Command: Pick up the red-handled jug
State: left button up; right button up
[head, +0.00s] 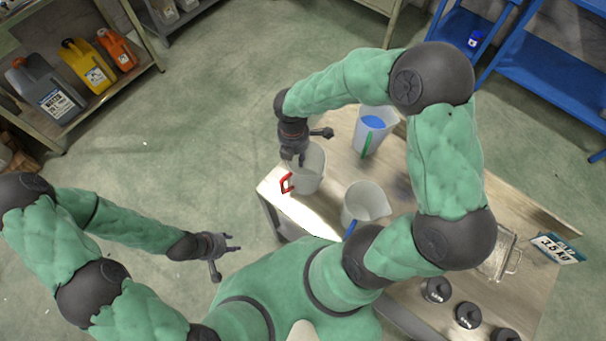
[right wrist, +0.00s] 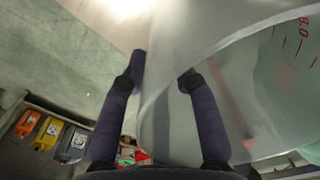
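The red-handled jug (head: 311,178) is a translucent pitcher standing upright at the table's left corner, its red handle (head: 286,184) facing left. My right gripper (head: 314,148) is open, pointing down at the jug's rim and partly covering it. In the right wrist view the open fingers (right wrist: 163,72) are spread at the jug wall (right wrist: 168,125), one at its outer edge and one over the rim area. I cannot tell whether they touch. Red markings show on the jug there. My left gripper (head: 228,258) is open and empty above the floor, left of the table.
A jug with blue contents and a green handle (head: 372,132) stands behind; a blue-handled jug (head: 366,203) stands to the right. Black weights (head: 437,290), a clear container (head: 497,255) and a label sign (head: 556,248) are further right on the table (head: 405,170).

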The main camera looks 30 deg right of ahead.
grip_shut()
